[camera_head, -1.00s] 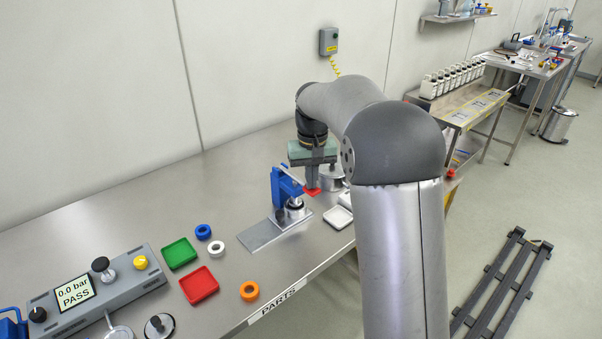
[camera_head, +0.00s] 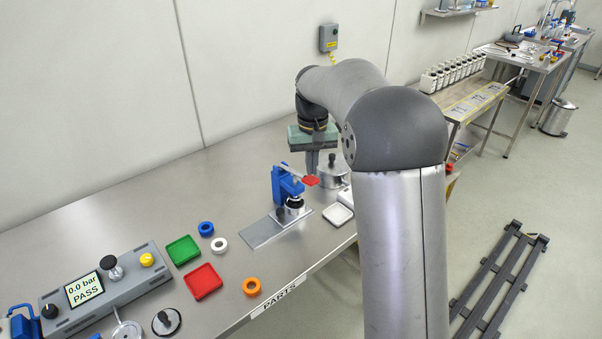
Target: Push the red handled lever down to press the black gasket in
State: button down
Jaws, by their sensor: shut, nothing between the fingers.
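The blue press (camera_head: 286,184) stands on a grey metal plate (camera_head: 262,233) on the bench. Its lever ends in a red handle (camera_head: 311,181) that sticks out to the right. My gripper (camera_head: 312,172) points down with its fingers shut and empty, just above the red handle. I cannot tell whether the fingertips touch it. A silver holder (camera_head: 293,214) sits under the press. A dark ring (camera_head: 295,203), perhaps the black gasket, shows at its top, partly hidden by the press. How deep it sits cannot be told.
A white tray (camera_head: 338,214) and a round metal part (camera_head: 333,172) are close on the right. Green (camera_head: 183,250) and red (camera_head: 203,282) trays, several coloured rings and a grey test box (camera_head: 105,287) reading "0.0 bar PASS" are to the left. The bench behind them is clear.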

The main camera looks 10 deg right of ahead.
notch_tip(320, 180, up, 5)
jog(key=p, duration=0.4)
jog(key=shift+s, duration=0.1)
dwell(0.4)
jog(key=s+f+b, duration=0.1)
jog(key=s+f, duration=0.2)
jog(key=s, duration=1.3)
jog(key=s+f+t+b, duration=0.1)
jog(key=s+f, duration=0.3)
jog(key=s, duration=1.3)
jog(key=shift+s, duration=0.1)
